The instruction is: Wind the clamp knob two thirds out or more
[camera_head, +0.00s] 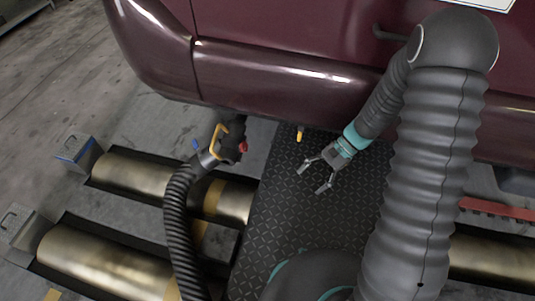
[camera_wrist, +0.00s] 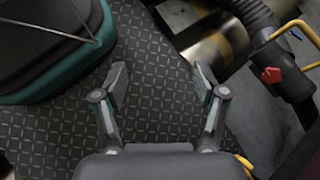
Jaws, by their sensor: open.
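A red knob (camera_head: 242,147) sits on the side of the dark end piece (camera_head: 210,158) of a ribbed hose, by the car's lower edge. I take it for the clamp knob; how far it is wound cannot be told. In the wrist view the red knob (camera_wrist: 271,75) is at the right, facing the camera. My gripper (camera_head: 311,180) is open and empty, to the right of the knob and apart from it, above the dark tread plate. In the wrist view my gripper (camera_wrist: 160,74) has its fingers spread with only the plate between them.
The end piece carries a yellow handle (camera_head: 222,131) and a small blue part (camera_head: 195,144). The maroon car (camera_head: 280,75) overhangs the back. The black hose (camera_head: 178,220) runs forward over brass rollers (camera_head: 145,176). A small yellow piece (camera_head: 299,135) shows under the car.

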